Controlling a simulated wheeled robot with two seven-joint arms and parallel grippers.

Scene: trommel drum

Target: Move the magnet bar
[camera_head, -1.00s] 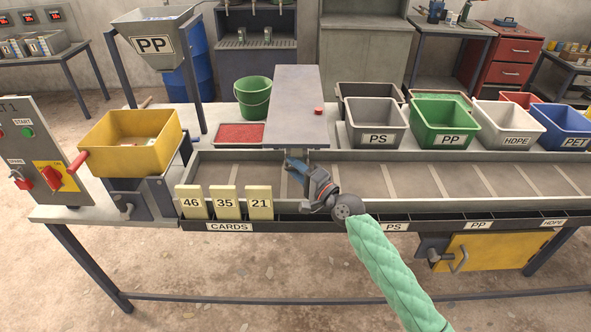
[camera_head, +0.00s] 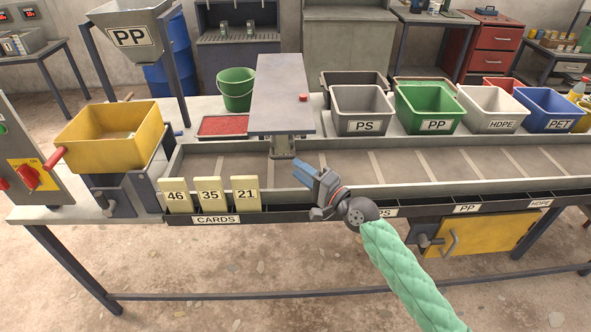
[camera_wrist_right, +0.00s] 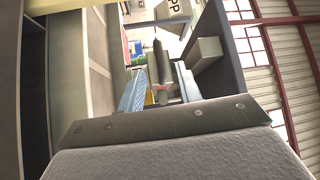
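No part carries a magnet label. The likely magnet bar is the long grey slab (camera_head: 283,95) with a red button, lying across the conveyor trough in the head view. A small grey bracket (camera_head: 283,146) hangs under its near end. My right gripper (camera_head: 303,177) is in front of and to the right of this bracket, above the trough's near wall, apart from the slab. In the right wrist view its two blue fingers (camera_wrist_right: 160,92) are spread. A grey upright post (camera_wrist_right: 160,62) shows beyond, in line with the gap. I see nothing held. My left gripper is not in view.
Three numbered cards (camera_head: 210,194) stand at the near edge, left of my right gripper. A yellow hopper (camera_head: 108,137) is at the left. A green bucket (camera_head: 236,88) and a red-filled tray (camera_head: 223,125) are behind the trough. Labelled bins (camera_head: 362,110) line the back right.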

